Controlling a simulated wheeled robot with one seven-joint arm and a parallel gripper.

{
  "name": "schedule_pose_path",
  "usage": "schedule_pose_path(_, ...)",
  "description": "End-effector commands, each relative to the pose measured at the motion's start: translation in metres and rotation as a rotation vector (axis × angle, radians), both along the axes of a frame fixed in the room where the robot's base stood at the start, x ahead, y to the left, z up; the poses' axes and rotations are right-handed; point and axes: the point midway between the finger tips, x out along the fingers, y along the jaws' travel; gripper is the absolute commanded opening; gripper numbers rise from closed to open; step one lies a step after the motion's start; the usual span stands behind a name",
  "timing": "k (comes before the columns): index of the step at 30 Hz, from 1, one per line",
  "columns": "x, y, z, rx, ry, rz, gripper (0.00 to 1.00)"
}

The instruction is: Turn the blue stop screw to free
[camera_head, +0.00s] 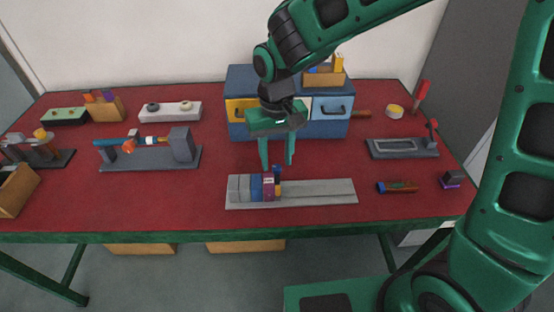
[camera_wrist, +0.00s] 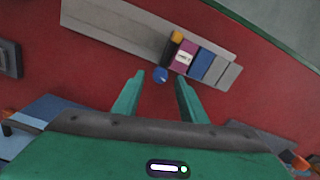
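The blue stop screw (camera_wrist: 160,75) shows in the wrist view as a small round blue knob beside the row of coloured blocks (camera_wrist: 184,56) on the grey rail plate (camera_wrist: 110,22). In the head view the blue screw (camera_head: 277,171) stands up at the right end of the block row (camera_head: 258,187), on the plate (camera_head: 320,191). My gripper (camera_head: 277,165) points down over it, open, with a finger on either side. In the wrist view the gripper (camera_wrist: 160,77) has the screw between its fingertips, with gaps to both. Contact is not visible.
A blue drawer cabinet (camera_head: 290,130) stands behind my gripper. A grey fixture with a blue rod (camera_head: 150,157) is at left, a grey clamp frame (camera_head: 402,148) at right. A small tool (camera_head: 397,187) lies right of the plate. Red tabletop (camera_head: 190,206) is bare in front.

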Motion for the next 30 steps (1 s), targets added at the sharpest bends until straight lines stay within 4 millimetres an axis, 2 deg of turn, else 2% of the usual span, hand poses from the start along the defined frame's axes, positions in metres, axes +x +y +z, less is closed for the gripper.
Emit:
schedule_pose_path(6,0.001,0.000,0.033,0.002,-0.003,-0.001,0.39)
schedule_pose_path(12,0.001,-0.001,0.055,0.000,0.000,-0.002,0.39)
schedule_pose_path(18,0.001,-0.002,0.063,-0.001,0.001,-0.003,0.39)
schedule_pose_path(26,0.001,-0.004,0.063,-0.001,0.002,-0.006,0.39)
schedule_pose_path(28,0.002,-0.009,0.064,-0.003,0.000,-0.013,0.39)
schedule_pose_path(30,0.004,-0.024,0.067,-0.008,-0.004,-0.037,0.39)
